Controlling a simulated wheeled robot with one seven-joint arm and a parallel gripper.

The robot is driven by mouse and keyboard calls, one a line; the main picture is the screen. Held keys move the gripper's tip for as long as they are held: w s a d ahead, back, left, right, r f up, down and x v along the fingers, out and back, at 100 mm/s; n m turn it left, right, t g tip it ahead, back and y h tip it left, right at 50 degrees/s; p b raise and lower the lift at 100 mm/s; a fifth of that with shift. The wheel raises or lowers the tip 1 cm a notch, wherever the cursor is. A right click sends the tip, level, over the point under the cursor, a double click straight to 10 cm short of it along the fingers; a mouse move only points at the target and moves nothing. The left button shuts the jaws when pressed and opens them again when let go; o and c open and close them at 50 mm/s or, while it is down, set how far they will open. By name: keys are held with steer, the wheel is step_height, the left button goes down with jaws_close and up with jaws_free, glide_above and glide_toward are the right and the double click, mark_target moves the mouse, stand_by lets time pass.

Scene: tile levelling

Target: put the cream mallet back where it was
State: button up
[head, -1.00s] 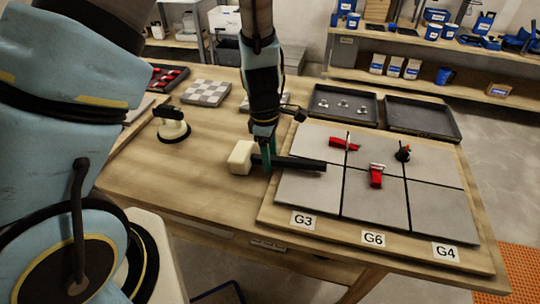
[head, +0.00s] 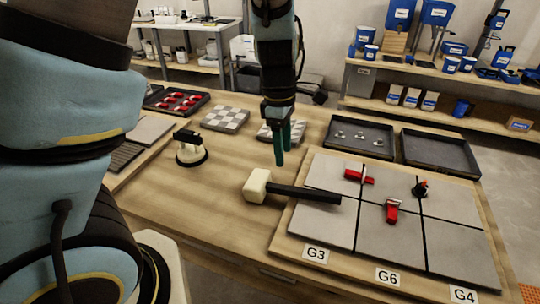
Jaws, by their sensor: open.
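The cream mallet has a cream block head (head: 257,186) and a dark handle (head: 308,194). Its head lies on the wooden table (head: 200,221), left of the tile board. Its handle reaches right, over the board's left edge and the tile near the G3 label (head: 316,253). My gripper (head: 281,163) is above and behind the mallet, pointing down with its teal fingers. It is open, empty and apart from the mallet.
Grey tiles on the board (head: 280,238) carry red clips (head: 392,210) and a dark-and-red piece (head: 420,189). Two dark trays (head: 440,152) stand behind it. A suction-cup tool (head: 191,150) stands at left. The table front left of the mallet is clear.

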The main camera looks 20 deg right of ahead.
steer(key=w+a+r+m, duration=0.2)
steer(key=a+m, duration=0.1)
steer(key=a, duration=0.7)
steer(key=w+a+r+m+t, duration=0.1)
steer(key=a+m, duration=0.3)
steer(key=a, duration=0.6)
steer(key=w+a+r+m+t, duration=0.1)
steer(key=w+a+r+m, duration=0.1)
steer(key=a, duration=0.8)
steer(key=shift+w+a+r+m+y, duration=0.15)
steer(key=shift+w+r+m+y, duration=0.2)
steer(key=shift+m, duration=0.45)
